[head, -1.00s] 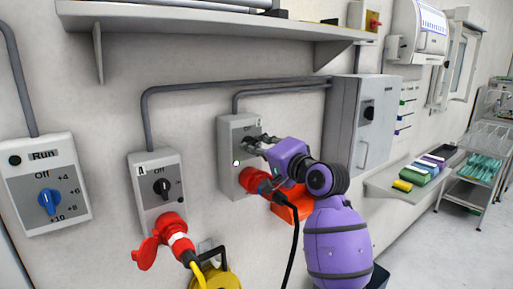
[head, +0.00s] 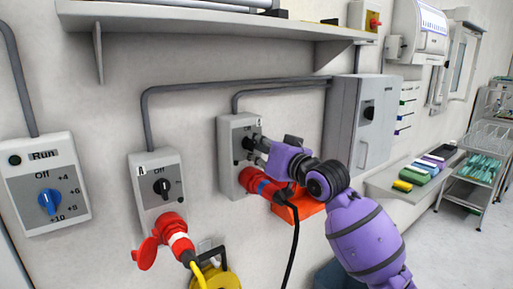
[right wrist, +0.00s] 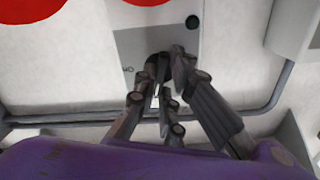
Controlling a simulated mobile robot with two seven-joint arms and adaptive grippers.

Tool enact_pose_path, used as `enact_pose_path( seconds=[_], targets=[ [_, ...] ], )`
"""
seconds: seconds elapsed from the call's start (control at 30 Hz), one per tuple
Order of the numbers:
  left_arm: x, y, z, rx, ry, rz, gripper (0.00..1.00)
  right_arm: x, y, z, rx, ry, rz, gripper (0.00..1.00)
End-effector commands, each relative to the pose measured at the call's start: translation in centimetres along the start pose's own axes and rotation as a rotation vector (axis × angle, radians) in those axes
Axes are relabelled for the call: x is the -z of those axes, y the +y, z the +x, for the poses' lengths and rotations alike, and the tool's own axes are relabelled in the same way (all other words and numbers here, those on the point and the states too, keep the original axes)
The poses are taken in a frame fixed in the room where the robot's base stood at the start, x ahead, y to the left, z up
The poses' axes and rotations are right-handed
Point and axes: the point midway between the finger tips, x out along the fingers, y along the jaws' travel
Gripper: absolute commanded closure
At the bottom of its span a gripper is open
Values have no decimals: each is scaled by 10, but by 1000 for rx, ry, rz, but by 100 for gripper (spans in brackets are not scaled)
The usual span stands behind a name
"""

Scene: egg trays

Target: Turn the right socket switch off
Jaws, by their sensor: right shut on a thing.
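The right socket box (head: 228,165) is a grey box on the wall with a red socket and plug (head: 254,180) below its switch. My right gripper (head: 256,144) is at the switch, its fingers shut on the dark switch knob. The right wrist view shows the box (right wrist: 150,28) upside down, with the fingertips (right wrist: 166,68) around the dark knob. The fingers largely hide the knob, so I cannot read its angle. A small round lamp (right wrist: 192,21) on the box looks dark. My left gripper is not in view.
A similar socket box (head: 150,195) with a black switch and red plug is to the left. Further left is a panel (head: 45,182) with a blue dial. A black cable (head: 294,245) hangs below the right plug. A grey cabinet (head: 345,125) stands close to the right.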

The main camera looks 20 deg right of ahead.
Motion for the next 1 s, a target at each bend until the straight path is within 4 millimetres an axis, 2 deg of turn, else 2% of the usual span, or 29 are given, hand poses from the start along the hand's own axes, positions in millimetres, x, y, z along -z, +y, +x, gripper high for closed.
enact_pose_path(
  seconds=[0.2,0.43,1.0],
  targets=[
    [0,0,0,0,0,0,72,-1,1,0,-1,-2,-162,100],
    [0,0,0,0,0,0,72,0,0,0,-1,-1,-270,100],
    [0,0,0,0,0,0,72,-1,0,0,-1,-1,-327,100]
  ],
)
